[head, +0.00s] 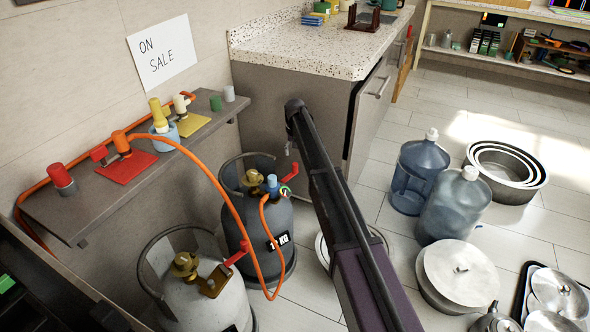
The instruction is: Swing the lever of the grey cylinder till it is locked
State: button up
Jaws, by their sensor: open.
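The dark grey cylinder (236,232) stands on the floor below the shelf, marked with a weight in KG. It has a collar handle and a brass valve (253,180). A blue regulator (272,183) with an orange hose (264,250) sits at its top. A red lever (291,171) sticks out to the upper right beside a small round dial. My dark arm reaches up from the bottom and passes just right of this cylinder. I cannot make out my gripper. A paler cylinder (195,298) stands in front, with its own brass valve and red lever (236,253).
The shelf (75,210) holds coloured valve parts at the left. A cabinet with a speckled counter (300,52) stands behind. Water bottles (455,205), nested pans (505,170) and a lidded pot (458,275) stand on the right floor. Clear floor lies at the upper right.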

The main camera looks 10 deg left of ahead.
aim_at(295, 164)
jog(key=shift+f+b, duration=3.05)
jog(key=shift+f, duration=0.3)
grip_shut()
